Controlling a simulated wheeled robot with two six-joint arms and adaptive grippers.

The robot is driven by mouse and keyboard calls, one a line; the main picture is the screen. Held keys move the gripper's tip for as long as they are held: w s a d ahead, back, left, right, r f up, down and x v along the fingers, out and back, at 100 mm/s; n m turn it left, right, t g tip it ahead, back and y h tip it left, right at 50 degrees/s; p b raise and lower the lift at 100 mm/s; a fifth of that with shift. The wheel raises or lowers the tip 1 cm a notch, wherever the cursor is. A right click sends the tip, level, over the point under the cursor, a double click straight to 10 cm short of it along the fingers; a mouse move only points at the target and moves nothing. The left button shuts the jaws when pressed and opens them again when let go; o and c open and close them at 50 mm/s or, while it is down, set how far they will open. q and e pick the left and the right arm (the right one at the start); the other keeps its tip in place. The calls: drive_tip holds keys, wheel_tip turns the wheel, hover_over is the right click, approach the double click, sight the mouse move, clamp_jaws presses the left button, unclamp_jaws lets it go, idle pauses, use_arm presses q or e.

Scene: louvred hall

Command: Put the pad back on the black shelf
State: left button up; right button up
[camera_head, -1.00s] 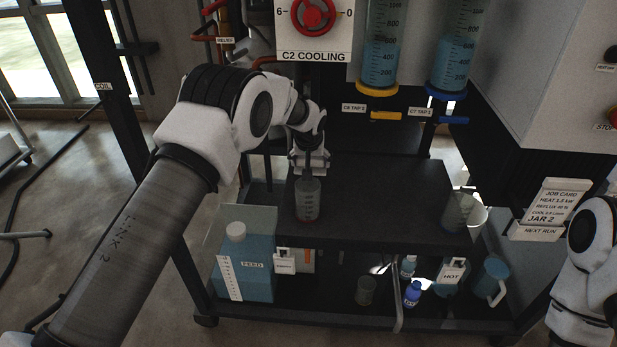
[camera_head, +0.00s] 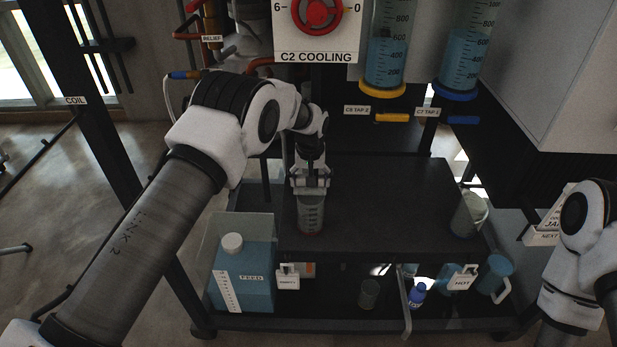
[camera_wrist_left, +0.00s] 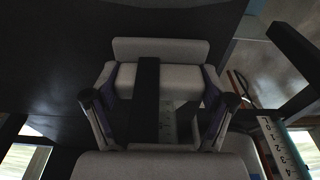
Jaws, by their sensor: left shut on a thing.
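My left gripper (camera_head: 311,184) is over the left part of the upper black shelf (camera_head: 385,215). I cannot tell for sure that this piece is the pad. A clear graduated beaker (camera_head: 311,216), reddish at its base, shows directly below the fingers in the head view; I cannot tell whether they touch it. My right arm shows at the right edge, with its gripper out of view.
Another beaker (camera_head: 468,215) stands at the right end of the upper shelf. The lower shelf (camera_head: 330,322) holds a blue FEED container (camera_head: 255,275), a small glass (camera_head: 369,293), a blue bottle (camera_head: 416,294) and a blue mug (camera_head: 494,273). The upper shelf's middle is clear.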

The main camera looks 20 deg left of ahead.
use_arm(q)
drive_tip(key=shift+s+r, duration=0.1)
drive_tip(key=shift+r, duration=0.15)
drive_tip(key=shift+f, duration=0.4)
drive_tip(key=o, duration=1.2)
drive_tip(key=r, duration=0.8)
drive_tip(key=shift+s+d+p, duration=0.2)
drive_tip(key=shift+s+p, duration=0.1)
drive_tip(key=shift+s, duration=0.1)
